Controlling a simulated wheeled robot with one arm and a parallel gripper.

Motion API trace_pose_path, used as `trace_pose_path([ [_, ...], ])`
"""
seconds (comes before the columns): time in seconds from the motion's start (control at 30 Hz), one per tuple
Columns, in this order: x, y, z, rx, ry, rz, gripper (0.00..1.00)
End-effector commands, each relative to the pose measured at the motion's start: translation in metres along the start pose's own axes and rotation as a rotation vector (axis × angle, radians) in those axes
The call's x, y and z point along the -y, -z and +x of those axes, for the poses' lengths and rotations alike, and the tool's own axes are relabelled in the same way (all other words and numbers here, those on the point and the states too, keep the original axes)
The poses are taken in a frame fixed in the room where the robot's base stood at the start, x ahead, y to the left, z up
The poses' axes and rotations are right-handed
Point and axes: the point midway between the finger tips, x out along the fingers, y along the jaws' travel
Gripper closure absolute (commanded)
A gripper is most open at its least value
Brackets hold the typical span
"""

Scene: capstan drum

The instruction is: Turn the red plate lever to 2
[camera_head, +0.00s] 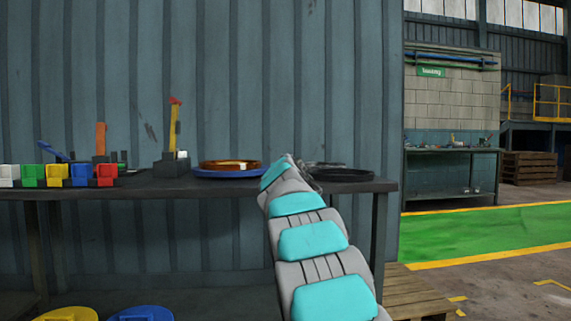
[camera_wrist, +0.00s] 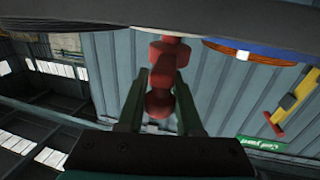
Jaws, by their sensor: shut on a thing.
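In the wrist view a red knobbed handle (camera_wrist: 158,101) stands between the two dark fingers of my gripper (camera_wrist: 161,76). The fingers are shut on it from both sides. It runs up to the dark edge at the top of the picture; I take it to be the red plate lever. In the head view my arm reaches the right part of the table, beside a black round plate (camera_head: 345,175). My arm hides my gripper and the red handle there. No number marks can be read in either view.
A blue plate (camera_head: 210,174) with a brown ring lies left of my arm; it shows in the wrist view (camera_wrist: 222,45). A yellow lever (camera_head: 174,130) with a red tip, an orange lever (camera_head: 101,138) and several coloured blocks stand further left on the table (camera_head: 215,187). A corrugated wall stands behind.

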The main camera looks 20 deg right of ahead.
Motion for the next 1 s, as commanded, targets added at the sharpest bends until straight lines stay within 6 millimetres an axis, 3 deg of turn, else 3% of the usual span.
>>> trace_pose_path([
  [0.8, -0.001, 0.0004, 0.001, -0.001, 0.076, -0.001, 1.0],
  [0.83, -0.001, 0.0005, 0.001, -0.001, 0.076, -0.001, 0.64],
  [1.0, -0.0013, 0.0005, 0.0009, -0.001, 0.076, -0.001, 0.45],
])
